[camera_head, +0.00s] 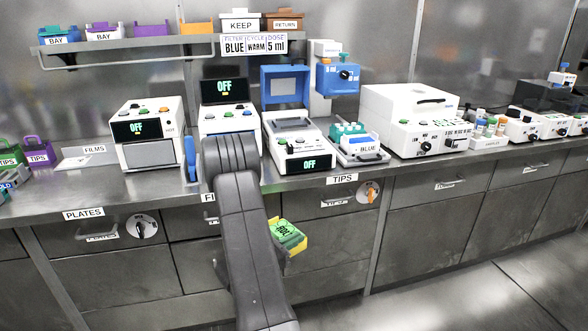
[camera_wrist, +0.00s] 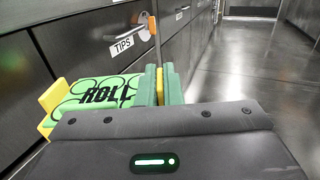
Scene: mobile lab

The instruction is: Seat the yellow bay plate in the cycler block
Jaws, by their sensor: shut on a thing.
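My gripper (camera_wrist: 160,88) is shut on a yellow-edged plate. The plate (camera_wrist: 46,98) shows yellow at its left end and between the green fingers, with a green top marked ROLL. In the head view the plate (camera_head: 297,247) is low in front of the drawers, right of my arm, below the counter edge and apart from the machines. An instrument with a raised blue lid (camera_head: 286,88) and an OFF display stands on the counter above it; I cannot tell for certain whether it is the cycler. No block seat is clearly visible.
A white machine (camera_head: 148,135) and another with a dark raised panel (camera_head: 224,91) stand left on the counter (camera_head: 110,193). A tray labelled BLUE (camera_head: 360,150) and a large white box (camera_head: 405,112) stand right. Drawer handles and knobs (camera_head: 368,192) project nearby. The floor (camera_wrist: 250,75) is clear.

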